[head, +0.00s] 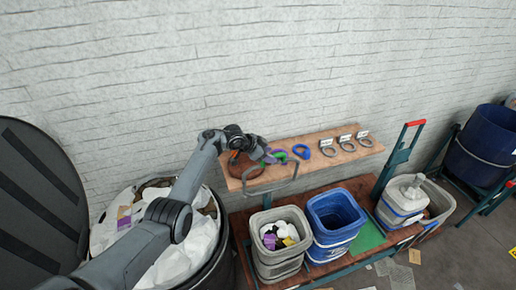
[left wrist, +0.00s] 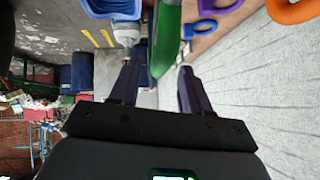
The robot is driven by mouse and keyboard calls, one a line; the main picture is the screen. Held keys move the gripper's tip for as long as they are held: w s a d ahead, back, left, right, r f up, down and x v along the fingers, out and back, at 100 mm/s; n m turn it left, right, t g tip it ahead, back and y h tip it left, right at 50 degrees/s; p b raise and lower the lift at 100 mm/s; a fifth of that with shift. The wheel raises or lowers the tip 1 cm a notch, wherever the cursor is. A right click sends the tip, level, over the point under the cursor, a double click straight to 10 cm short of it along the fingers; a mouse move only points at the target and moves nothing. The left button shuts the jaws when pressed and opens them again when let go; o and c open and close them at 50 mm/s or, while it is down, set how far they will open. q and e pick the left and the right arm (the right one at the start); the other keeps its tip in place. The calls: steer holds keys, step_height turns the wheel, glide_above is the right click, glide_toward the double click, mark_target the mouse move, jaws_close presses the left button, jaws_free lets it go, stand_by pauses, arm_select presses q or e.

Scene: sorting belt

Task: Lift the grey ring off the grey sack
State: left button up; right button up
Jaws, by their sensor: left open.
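A grey open-topped container (head: 266,258), seemingly the grey sack, stands below the shelf with white, purple and yellow pieces inside. A thin grey loop (head: 272,190) rises above it in front of the shelf edge; I cannot tell whether it is the grey ring or a handle. Grey rings (head: 327,148) also lie on the shelf beside white tags. The right gripper is out of view.
Orange, purple, green and blue rings (head: 302,151) share the shelf (head: 310,137). A blue container (head: 338,215) stands right of the grey one. Farther right are a whitish container (head: 400,210) and a red-handled trolley (head: 398,155). A large bin of white bags stands left.

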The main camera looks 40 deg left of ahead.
arm_select(q)
steer(key=v, duration=0.7)
stand_by(0.3)
